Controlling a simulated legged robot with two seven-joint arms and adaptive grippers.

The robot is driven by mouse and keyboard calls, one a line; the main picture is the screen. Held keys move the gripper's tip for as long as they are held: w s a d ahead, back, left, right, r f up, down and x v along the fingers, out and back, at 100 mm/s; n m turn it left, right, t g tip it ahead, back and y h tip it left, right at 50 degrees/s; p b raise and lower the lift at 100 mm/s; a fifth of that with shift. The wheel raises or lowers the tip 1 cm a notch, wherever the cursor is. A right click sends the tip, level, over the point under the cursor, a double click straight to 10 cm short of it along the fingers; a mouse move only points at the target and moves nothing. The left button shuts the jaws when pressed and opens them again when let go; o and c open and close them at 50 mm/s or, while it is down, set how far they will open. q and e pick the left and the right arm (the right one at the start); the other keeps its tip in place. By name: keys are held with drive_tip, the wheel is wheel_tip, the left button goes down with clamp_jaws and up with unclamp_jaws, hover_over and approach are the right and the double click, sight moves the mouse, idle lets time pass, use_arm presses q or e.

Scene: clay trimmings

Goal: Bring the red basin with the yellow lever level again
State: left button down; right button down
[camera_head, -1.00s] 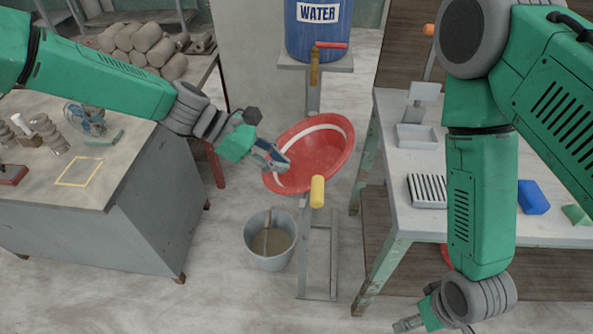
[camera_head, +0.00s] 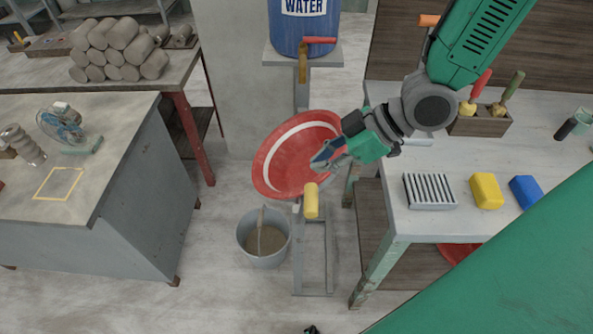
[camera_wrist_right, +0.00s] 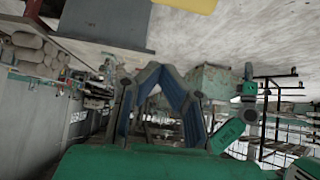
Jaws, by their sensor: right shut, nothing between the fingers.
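The red basin (camera_head: 283,172) sits on a grey stand in the middle of the head view. It is tilted, its lower left rim down and its upper right rim raised. The yellow lever (camera_head: 311,201) stands at the stand's front, below the basin. My right gripper (camera_head: 318,163) is shut and empty. It overlaps the basin's right side in the picture; whether it touches the rim I cannot tell. Its closed fingers also show in the right wrist view (camera_wrist_right: 157,72), where the basin cannot be made out. My left gripper is not recognisable in view.
A blue water barrel (camera_head: 304,30) with a red-handled tap (camera_head: 318,40) stands behind the basin. A grey bucket (camera_head: 264,256) is on the floor below left. The right table (camera_head: 400,222) holds a ribbed tray and yellow and blue blocks. A grey workbench (camera_head: 95,240) stands left.

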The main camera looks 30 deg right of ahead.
drive_tip(key=x, duration=1)
drive_tip(key=d, duration=0.1)
drive_tip(key=s+d+f, duration=0.1)
drive_tip(key=s+d, duration=0.1)
drive_tip(key=shift+s+d+f, duration=0.15)
drive_tip(key=shift+d+f, duration=0.15)
drive_tip(key=shift+d, duration=0.05)
drive_tip(key=shift+a, duration=0.15)
